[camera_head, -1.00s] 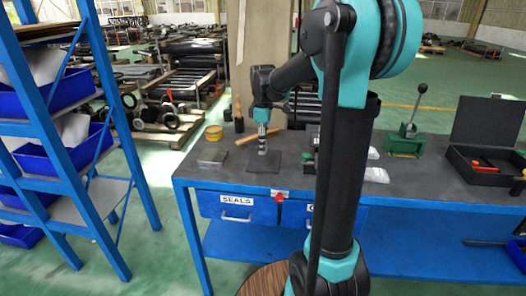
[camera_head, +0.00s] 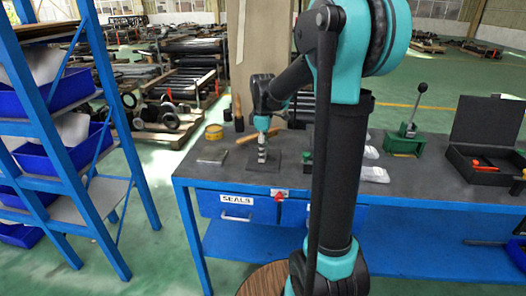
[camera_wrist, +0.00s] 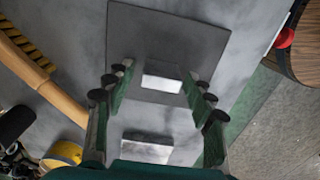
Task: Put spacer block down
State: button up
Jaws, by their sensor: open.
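The spacer block, a small light grey block, appears in the wrist view (camera_wrist: 162,76) on a dark square pad (camera_wrist: 185,25). The pad also shows in the head view (camera_head: 288,168) on the grey workbench. My gripper (camera_wrist: 160,72) has its two fingers apart, one on each side of the block, with a visible gap on both sides. In the head view my gripper (camera_head: 262,150) points down over the pad, and the block is hard to tell apart from the fingers there.
A flat grey piece (camera_head: 212,156) lies left of the pad. A red button (camera_head: 280,196) is on the bench front. A green press (camera_head: 405,142) and an open black case (camera_head: 485,145) stand right.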

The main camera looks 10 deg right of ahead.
notch_tip(320, 180, up, 12)
jog(key=shift+r, duration=0.15)
dwell(0.4)
